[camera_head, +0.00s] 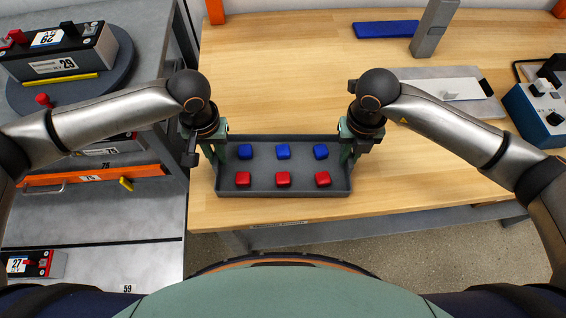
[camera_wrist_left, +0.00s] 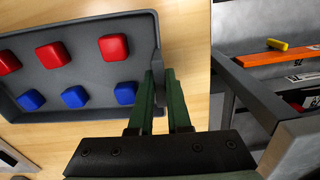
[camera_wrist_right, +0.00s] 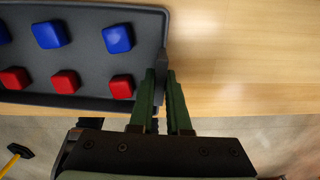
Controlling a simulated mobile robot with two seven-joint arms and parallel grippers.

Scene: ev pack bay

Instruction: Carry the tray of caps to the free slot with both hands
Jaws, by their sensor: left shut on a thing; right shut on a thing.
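The grey tray (camera_head: 282,189) is at the front edge of the wooden bench in the head view. It holds a row of blue caps (camera_head: 283,152) behind a row of red caps (camera_head: 283,179). My left gripper (camera_head: 216,160) is shut on the tray's left end wall, and the left wrist view shows its fingers (camera_wrist_left: 160,90) around that wall. My right gripper (camera_head: 350,155) is shut on the right end wall, which also shows between the fingers (camera_wrist_right: 162,85) in the right wrist view. The tray looks level; I cannot tell whether it touches the bench.
A shelf rack (camera_head: 95,215) with batteries and an orange bar (camera_head: 95,176) stands left of the bench. A blue block (camera_head: 386,29), a grey post (camera_head: 432,30), a grey board (camera_head: 447,90) and a blue device (camera_head: 538,115) are on the bench. The wood behind the tray is clear.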

